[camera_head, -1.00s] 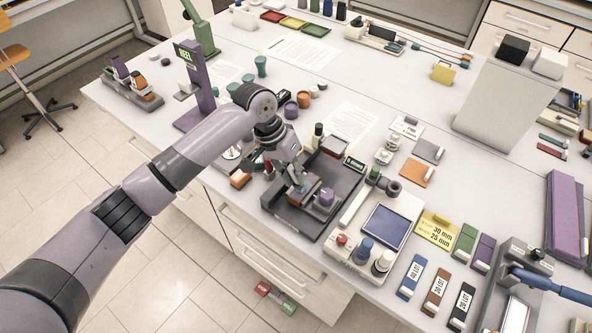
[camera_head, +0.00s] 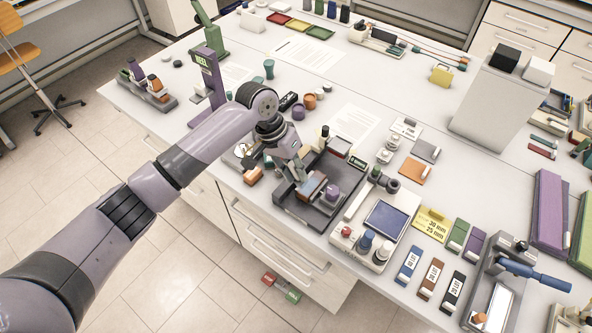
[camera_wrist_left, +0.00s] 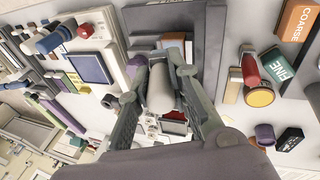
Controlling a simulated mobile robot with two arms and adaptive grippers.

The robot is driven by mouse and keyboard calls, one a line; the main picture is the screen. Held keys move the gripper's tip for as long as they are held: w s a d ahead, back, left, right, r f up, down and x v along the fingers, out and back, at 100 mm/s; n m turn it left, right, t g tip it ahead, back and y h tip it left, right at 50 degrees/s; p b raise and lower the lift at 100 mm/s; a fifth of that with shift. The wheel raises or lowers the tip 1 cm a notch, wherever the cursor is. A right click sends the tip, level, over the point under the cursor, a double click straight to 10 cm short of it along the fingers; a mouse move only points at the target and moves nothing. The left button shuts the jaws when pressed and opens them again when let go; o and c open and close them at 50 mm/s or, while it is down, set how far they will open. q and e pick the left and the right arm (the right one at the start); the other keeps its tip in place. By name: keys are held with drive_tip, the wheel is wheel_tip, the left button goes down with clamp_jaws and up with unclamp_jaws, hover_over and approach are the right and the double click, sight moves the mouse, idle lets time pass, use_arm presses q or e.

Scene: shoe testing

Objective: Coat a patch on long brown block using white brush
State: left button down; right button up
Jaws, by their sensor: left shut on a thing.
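My left gripper (camera_head: 298,184) is over the dark tray (camera_head: 308,216) in the head view. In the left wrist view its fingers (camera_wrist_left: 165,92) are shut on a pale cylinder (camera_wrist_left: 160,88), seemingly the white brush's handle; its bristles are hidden. A brown block (camera_head: 312,187) lies in the tray just beyond the fingertips, beside a purple knob (camera_head: 332,193). The block also shows partly behind the cylinder in the left wrist view (camera_wrist_left: 174,40). I cannot tell whether the brush touches the block. My right gripper is not in view.
A station with a blue pad (camera_head: 387,217) and knobs stands right of the tray. Labelled blocks, a yellow card (camera_head: 433,224) and a blue-handled clamp (camera_head: 535,276) lie farther right. A purple tower (camera_head: 207,82) stands behind my left arm.

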use_arm(q)
drive_tip(key=shift+r, duration=0.5)
drive_tip(key=shift+s+r, duration=0.15)
drive_tip(key=shift+r, duration=0.8)
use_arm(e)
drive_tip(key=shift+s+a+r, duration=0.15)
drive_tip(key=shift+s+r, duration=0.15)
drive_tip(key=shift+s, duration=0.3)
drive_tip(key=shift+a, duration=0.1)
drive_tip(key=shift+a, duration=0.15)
